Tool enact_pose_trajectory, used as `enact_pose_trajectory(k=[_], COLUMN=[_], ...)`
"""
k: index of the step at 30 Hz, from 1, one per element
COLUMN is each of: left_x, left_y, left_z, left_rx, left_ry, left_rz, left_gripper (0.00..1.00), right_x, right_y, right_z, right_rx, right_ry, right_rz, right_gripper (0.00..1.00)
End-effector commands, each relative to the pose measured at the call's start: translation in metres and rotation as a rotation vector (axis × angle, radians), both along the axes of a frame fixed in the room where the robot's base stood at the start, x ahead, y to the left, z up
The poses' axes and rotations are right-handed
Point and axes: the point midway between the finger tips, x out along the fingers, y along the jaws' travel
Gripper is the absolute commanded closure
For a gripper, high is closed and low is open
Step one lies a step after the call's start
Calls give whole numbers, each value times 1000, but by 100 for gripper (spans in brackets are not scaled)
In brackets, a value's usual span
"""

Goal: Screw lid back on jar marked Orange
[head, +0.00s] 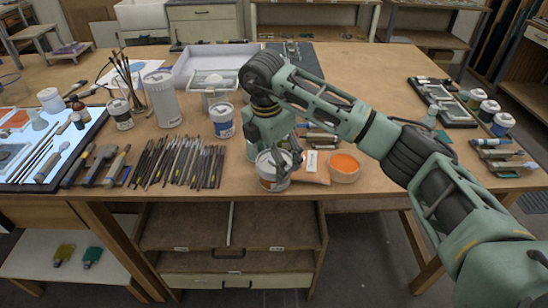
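An open round container of orange paint (344,167) stands near the front edge of the table; I see no lid on it. No label reading Orange is legible. My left gripper is out of view.
A row of brushes (182,163) lies left of the jar. A blue-white jar (222,121) and a grey canister (162,98) stand behind. A light panel (75,137) is at far left. Several jars (489,110) stand at right. My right arm crosses the table's right half.

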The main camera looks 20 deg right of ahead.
Motion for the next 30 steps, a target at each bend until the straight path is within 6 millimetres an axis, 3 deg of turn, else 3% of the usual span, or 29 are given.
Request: enact_pose_trajectory(k=[4,8,11,18,26,27,30], left_x=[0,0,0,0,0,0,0], left_y=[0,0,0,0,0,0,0], left_z=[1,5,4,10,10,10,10], left_rx=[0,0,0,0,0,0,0], left_ry=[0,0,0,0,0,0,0], left_rz=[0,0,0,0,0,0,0], left_gripper=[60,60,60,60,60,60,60], right_x=[-1,0,0,1,1,1,1], right_y=[1,1,1,0,0,0,0], right_z=[-1,-1,-1,-1,-2,-2,-2], right_rx=[1,1,0,-1,-1,0,0], right_ry=[3,4,3,3,2,1,1], right_rz=[-46,-226,-238,-502,-540,-540,-539], right_gripper=[46,46,46,46,46,25,16])
